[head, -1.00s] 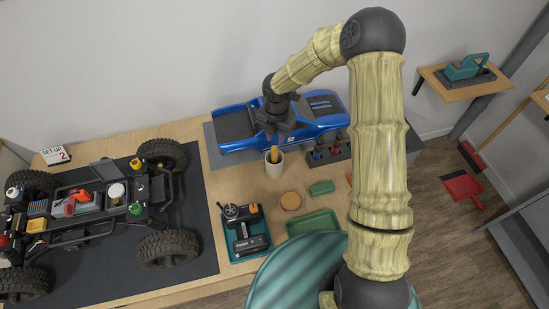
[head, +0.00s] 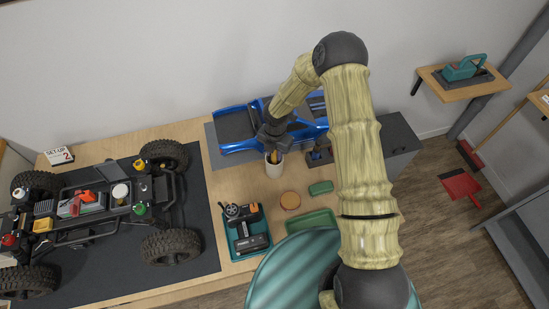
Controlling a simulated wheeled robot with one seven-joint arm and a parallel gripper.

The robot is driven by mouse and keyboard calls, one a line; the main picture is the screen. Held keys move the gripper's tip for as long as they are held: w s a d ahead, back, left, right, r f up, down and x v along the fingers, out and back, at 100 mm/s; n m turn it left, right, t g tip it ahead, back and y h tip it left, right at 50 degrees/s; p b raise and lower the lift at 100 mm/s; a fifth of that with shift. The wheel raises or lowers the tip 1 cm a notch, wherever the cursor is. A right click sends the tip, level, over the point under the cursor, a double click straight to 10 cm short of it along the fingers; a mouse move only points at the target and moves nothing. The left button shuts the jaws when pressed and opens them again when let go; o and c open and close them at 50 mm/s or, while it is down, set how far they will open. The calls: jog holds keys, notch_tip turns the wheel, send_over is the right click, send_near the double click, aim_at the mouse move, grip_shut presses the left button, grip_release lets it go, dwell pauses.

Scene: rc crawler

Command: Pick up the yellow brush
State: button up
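The yellow brush (head: 274,156) stands upright in a white cup (head: 274,169) on the wooden table. Only a small part of its yellow end shows above the cup's rim. My gripper (head: 271,146) points down right over the cup, at the top of the brush. The dark fingers are small here and overlap the brush, so I cannot tell whether they are open or touching it.
A blue truck body (head: 240,128) lies behind the cup. A dark tool holder (head: 319,157) stands to the right. A teal tray with a controller (head: 233,252), a round orange-rimmed item (head: 290,200) and green trays (head: 311,222) lie in front. A large crawler (head: 100,205) fills the left.

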aim_at(274, 160)
jog(key=shift+f, duration=1.25)
grip_shut()
